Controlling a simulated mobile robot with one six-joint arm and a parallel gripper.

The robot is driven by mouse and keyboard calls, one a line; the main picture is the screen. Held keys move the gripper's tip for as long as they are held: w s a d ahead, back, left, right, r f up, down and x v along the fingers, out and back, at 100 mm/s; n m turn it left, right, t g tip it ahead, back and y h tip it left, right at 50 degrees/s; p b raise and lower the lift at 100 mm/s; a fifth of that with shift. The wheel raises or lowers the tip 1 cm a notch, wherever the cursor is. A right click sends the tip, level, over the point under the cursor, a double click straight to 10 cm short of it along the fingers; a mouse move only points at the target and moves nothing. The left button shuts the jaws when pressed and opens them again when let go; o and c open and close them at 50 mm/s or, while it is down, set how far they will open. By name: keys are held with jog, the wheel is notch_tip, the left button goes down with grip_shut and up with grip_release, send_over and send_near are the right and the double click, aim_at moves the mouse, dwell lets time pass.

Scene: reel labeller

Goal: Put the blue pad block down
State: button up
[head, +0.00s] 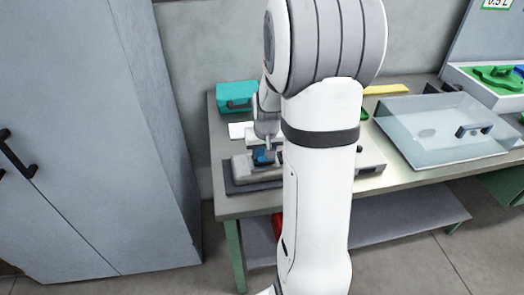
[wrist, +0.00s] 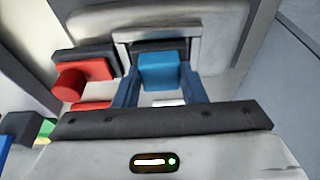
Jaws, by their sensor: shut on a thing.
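The blue pad block (wrist: 160,72) is between the fingers of my gripper (wrist: 159,88) in the wrist view. The gripper is shut on it. A dark part shows just behind the block, inside a pale metal frame (wrist: 122,42) on a grey device. I cannot tell whether the block touches the frame. In the head view a small bit of blue (head: 262,157) shows at my gripper (head: 265,150), low over the grey device (head: 243,168) on the bench. My arm hides much of the device there.
A red block with a round knob (wrist: 72,84) sits left of the frame, close to the gripper. A tall grey cabinet (head: 90,150) stands at the left.

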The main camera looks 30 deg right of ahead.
jog(key=shift+f, duration=0.2)
jog(key=o, duration=1.1)
jog(key=shift+r, duration=0.1)
jog(key=shift+r, duration=0.45)
jog(key=v, duration=1.1)
jog(key=s+a+n, duration=0.1)
jog(key=s+a, duration=0.3)
jog(key=s, duration=0.1)
jog(key=s+a+n, duration=0.1)
jog(key=s+a, duration=0.4)
jog(key=s, duration=0.1)
jog(key=s+a+n+y, duration=0.1)
jog(key=s+a, duration=0.3)
jog(key=s, duration=0.1)
jog(key=shift+s+a+r, duration=0.2)
jog(key=shift+a+r, duration=0.15)
